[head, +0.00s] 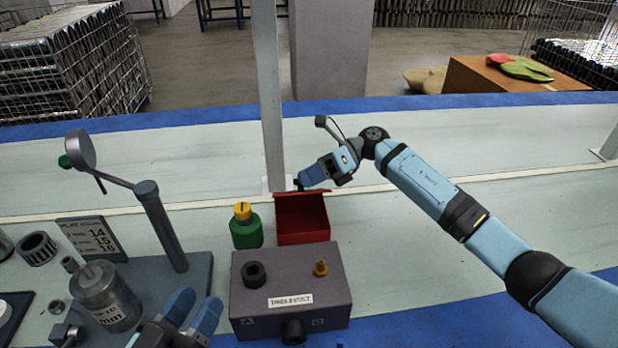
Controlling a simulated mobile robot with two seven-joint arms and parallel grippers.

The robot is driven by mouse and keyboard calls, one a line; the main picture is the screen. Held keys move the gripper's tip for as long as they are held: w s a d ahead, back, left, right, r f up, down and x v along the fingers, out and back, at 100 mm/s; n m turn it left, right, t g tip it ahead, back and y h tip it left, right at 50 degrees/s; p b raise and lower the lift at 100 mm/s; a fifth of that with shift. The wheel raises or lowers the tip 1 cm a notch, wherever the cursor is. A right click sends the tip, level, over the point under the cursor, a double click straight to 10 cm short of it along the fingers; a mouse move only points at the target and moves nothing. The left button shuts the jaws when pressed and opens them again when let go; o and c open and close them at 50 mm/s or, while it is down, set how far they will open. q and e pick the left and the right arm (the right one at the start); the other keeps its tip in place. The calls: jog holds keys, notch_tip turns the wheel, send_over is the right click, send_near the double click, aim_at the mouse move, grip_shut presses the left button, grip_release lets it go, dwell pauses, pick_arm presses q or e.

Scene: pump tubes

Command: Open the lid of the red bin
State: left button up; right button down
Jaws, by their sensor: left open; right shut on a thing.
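The red bin (302,239) stands behind the grey box in the middle of the head view. Its lid (302,202) appears raised at the back, with the darker red inside showing. My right gripper (304,182) comes in from the upper right and is shut at the lid's top edge. Its fingertips are small and partly hidden, so the exact grip is hard to see. My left gripper (194,309) is open with blue fingertips, low in the view, left of the grey box and away from the bin.
The grey box (290,279) with a black knob and a brass fitting stands in front of the bin. A green bottle with a yellow cap (246,231) is close at the bin's left. A gauge stand (160,228) is further left. The table right of the bin is clear.

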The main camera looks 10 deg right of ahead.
jog(key=shift+w+r+m+g+p, duration=0.2)
jog(key=shift+w+r+m, duration=0.15)
jog(key=shift+w, duration=0.2)
jog(key=shift+w+r+m+g+p, duration=0.1)
jog(key=shift+w+r+m+g, duration=0.15)
jog(key=shift+w+m, duration=0.25)
jog(key=shift+w+r+m+g+y, duration=0.15)
jog(key=shift+w+m+g+y, duration=0.05)
jog(key=shift+w+m, duration=0.35)
jog(key=shift+w+r+m+g+y, duration=0.1)
jog(key=shift+w+m+g+y, duration=0.1)
jog(key=shift+w+m, duration=0.35)
pick_arm(q)
jog(key=shift+w+d+f+g+b, duration=0.15)
jog(key=shift+f+g+b, duration=0.2)
jog(key=shift+f+b, duration=0.45)
jog(key=shift+w+f+g+b, duration=0.15)
jog(key=shift+f+g+b, duration=0.2)
jog(key=shift+f+b, duration=0.4)
pick_arm(e)
jog(key=shift+w+m+g+y, duration=0.35)
jog(key=shift+w+m, duration=0.5)
jog(key=shift+w, duration=0.2)
jog(key=shift+w+m+g+y, duration=0.2)
jog(key=shift+w+m+y, duration=0.15)
jog(key=shift+w+m, duration=0.6)
pick_arm(q)
jog(key=shift+f, duration=0.2)
pick_arm(e)
jog(key=shift+w, duration=0.1)
